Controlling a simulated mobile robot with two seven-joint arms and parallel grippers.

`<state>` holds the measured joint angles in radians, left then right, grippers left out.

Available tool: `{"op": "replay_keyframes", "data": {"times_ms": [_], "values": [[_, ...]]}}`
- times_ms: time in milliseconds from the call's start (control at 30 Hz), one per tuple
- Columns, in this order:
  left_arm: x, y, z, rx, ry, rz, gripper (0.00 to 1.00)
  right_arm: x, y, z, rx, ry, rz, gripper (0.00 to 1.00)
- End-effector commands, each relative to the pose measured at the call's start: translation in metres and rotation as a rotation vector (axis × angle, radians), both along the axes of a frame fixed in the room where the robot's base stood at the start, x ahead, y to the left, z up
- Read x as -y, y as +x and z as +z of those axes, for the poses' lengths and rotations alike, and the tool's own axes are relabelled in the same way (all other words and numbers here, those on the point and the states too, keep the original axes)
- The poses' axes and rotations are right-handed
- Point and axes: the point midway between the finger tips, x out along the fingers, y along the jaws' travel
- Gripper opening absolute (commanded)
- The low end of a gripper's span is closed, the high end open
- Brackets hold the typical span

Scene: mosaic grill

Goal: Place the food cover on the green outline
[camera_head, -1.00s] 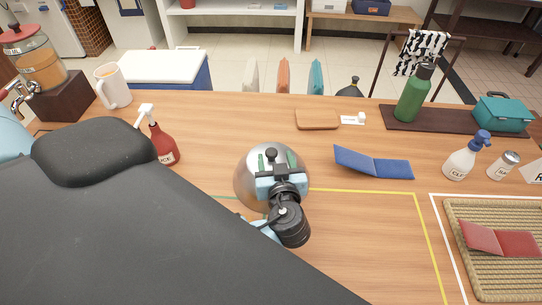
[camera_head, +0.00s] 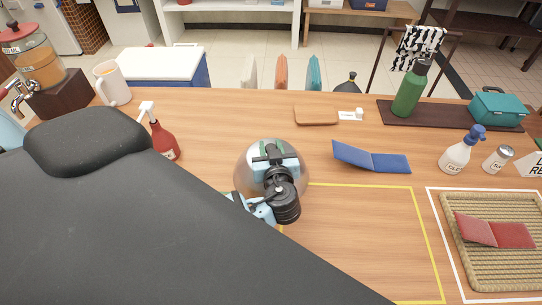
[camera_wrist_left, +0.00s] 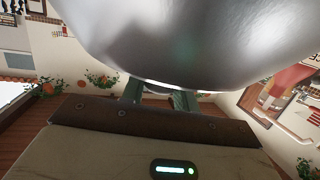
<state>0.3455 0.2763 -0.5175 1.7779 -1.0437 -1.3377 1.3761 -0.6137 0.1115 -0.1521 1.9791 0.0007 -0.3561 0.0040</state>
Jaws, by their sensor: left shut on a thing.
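The food cover is a shiny silver dome (camera_head: 244,168) over the middle of the wooden table. My left gripper (camera_head: 272,153) is shut on it at the top and hides much of it in the head view. In the left wrist view the dome (camera_wrist_left: 200,35) fills the top of the picture, with the fingers (camera_wrist_left: 158,95) right under its edge. I cannot tell whether the dome touches the table. The green outline cannot be made out clearly now; my left arm covers the table in front and to the left. My right gripper is not in view.
A yellow outline (camera_head: 411,215) lies just right of the dome, its inside clear. A blue folded card (camera_head: 372,158) lies behind it. A red bottle (camera_head: 163,142) stands left. A woven mat (camera_head: 490,265) with a red card (camera_head: 495,231) lies at right.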

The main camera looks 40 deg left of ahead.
Motion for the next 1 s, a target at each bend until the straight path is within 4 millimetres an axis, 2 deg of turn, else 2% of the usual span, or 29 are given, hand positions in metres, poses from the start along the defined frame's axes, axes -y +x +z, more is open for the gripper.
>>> {"op": "replay_keyframes", "data": {"times_ms": [467,567,900,1000], "values": [[0.0,0.0,0.006,0.004,-0.002,0.001,0.0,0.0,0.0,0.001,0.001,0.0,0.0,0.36],[0.0,0.0,0.019,0.007,-0.003,0.001,0.0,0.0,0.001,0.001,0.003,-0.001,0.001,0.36],[0.0,0.0,0.081,0.008,-0.002,0.0,0.0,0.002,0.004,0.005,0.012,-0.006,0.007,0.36],[0.0,0.001,0.092,0.007,-0.002,0.001,0.0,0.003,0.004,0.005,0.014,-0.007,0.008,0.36]]}}
